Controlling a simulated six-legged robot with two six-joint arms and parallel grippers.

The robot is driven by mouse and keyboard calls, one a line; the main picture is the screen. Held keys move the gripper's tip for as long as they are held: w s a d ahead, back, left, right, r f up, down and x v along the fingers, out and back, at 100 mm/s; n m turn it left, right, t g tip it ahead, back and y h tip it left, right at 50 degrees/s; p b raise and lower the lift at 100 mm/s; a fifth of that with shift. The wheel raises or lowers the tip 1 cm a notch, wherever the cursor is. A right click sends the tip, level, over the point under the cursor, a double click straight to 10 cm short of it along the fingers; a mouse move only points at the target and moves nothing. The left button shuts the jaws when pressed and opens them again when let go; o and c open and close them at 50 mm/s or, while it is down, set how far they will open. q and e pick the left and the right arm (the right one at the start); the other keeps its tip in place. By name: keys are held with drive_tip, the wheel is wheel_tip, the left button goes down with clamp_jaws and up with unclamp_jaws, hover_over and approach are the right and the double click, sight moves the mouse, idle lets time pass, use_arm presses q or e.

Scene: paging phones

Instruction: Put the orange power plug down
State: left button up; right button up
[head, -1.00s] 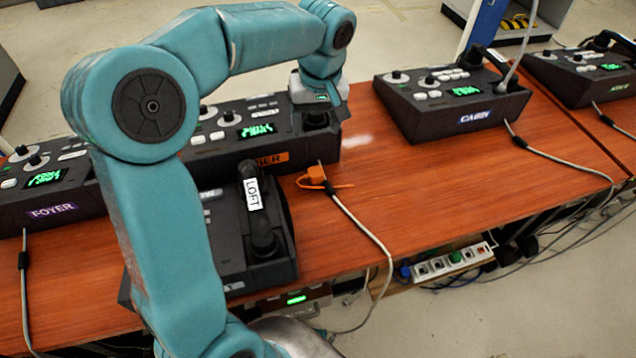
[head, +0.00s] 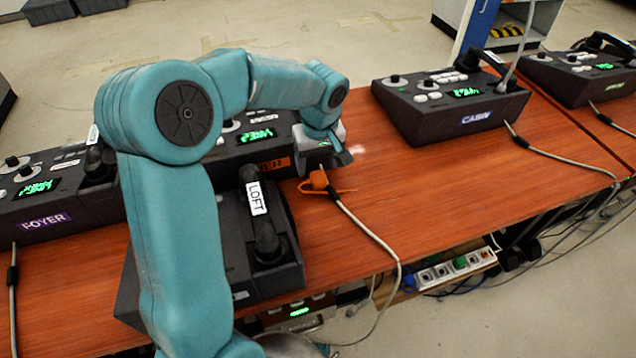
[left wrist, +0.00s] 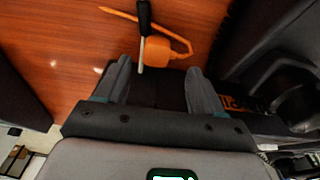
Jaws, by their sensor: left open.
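The orange power plug (head: 318,180) lies on the wooden table (head: 440,200), in front of the right end of the phone with the orange label. My right gripper is not in view.
The CABIN phone (head: 450,105) stands to the right. A power strip (head: 455,270) is below the table's front edge. Table between plug and CABIN phone is clear.

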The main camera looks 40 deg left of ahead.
sight(318, 176)
use_arm(q)
drive_tip(key=f, duration=0.5)
drive_tip(key=shift+w+a+f, duration=0.15)
drive_tip(key=shift+w+f, duration=0.1)
drive_tip(key=shift+w, duration=0.15)
drive_tip(key=c, duration=1.2)
drive_tip(key=shift+c, duration=0.2)
drive_tip(key=shift+r, duration=0.1)
drive_tip(key=shift+r, duration=0.6)
wheel_tip(318, 176, up, 19)
drive_tip(key=p, duration=0.2)
drive_tip(key=shift+p, duration=0.4)
